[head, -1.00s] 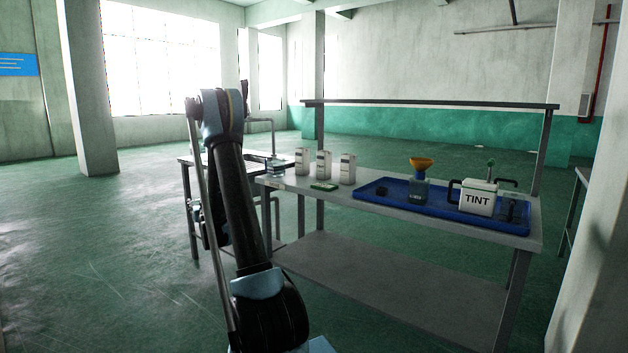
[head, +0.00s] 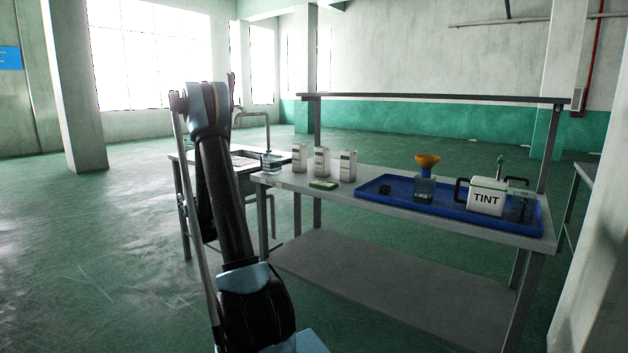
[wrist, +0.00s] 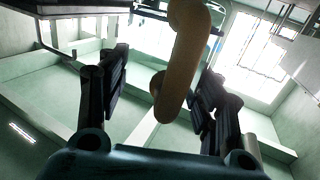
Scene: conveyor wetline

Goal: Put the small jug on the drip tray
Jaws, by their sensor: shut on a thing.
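In the wrist view my gripper (wrist: 160,88) is shut on a tan, curved piece (wrist: 184,60) that looks like a handle, taken here as the small jug's. It stands between the two dark fingers. The jug's body cannot be made out clearly. In the head view my arm hides the gripper and what it holds. A blue tray (head: 385,202) with a raised rim lies on the right part of the grey bench; it may be the drip tray. My gripper is left of it, not over it.
A sink table (head: 180,158) is behind my arm.

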